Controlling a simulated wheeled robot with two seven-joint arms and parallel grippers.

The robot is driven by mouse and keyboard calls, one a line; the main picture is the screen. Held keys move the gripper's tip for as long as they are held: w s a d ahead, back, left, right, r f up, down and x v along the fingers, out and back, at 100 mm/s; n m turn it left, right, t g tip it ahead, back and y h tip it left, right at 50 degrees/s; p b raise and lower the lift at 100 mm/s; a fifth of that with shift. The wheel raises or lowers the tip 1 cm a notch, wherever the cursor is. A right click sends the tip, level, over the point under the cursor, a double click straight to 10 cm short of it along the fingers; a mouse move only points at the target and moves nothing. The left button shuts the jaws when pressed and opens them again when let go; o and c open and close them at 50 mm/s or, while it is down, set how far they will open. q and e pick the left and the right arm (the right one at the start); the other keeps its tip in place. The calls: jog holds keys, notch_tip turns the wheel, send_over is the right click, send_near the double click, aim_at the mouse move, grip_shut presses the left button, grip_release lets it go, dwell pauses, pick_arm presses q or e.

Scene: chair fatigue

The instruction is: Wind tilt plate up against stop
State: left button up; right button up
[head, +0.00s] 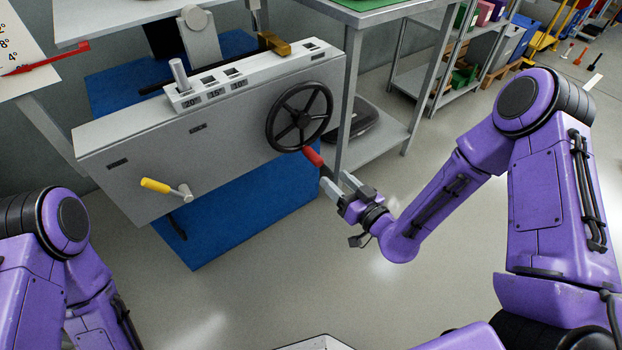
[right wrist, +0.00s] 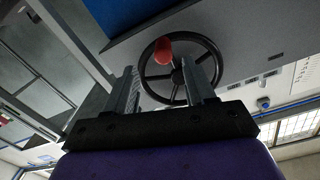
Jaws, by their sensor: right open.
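The black handwheel (head: 299,117) with a red handle (head: 313,157) is on the front of a grey machine housing (head: 150,145). The handle is at the wheel's lower right. My right gripper (head: 338,183) is open and empty, just below and right of the handle and apart from it. In the right wrist view the red handle (right wrist: 163,50) shows between the open fingers (right wrist: 166,78), in front of the wheel (right wrist: 180,75). A grey pin (head: 179,75) stands upright by the 20° mark on the white slot block (head: 250,75). I cannot clearly identify the tilt plate. My left gripper is out of view.
A yellow-handled crank (head: 158,186) sits low on the housing. A brass piece (head: 273,43) lies near the slot block. A red pointer (head: 45,59) crosses a degree card (head: 22,30) at left. A steel table (head: 352,75) stands close right. Floor in front is clear.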

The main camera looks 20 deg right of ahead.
aim_at(312, 156)
jog(key=x, duration=0.7)
jog(key=b+x, duration=0.1)
jog(key=x, duration=0.2)
jog(key=shift+w+a+r, duration=0.2)
jog(key=shift+w+r, duration=0.05)
jog(key=shift+r, duration=0.05)
grip_shut()
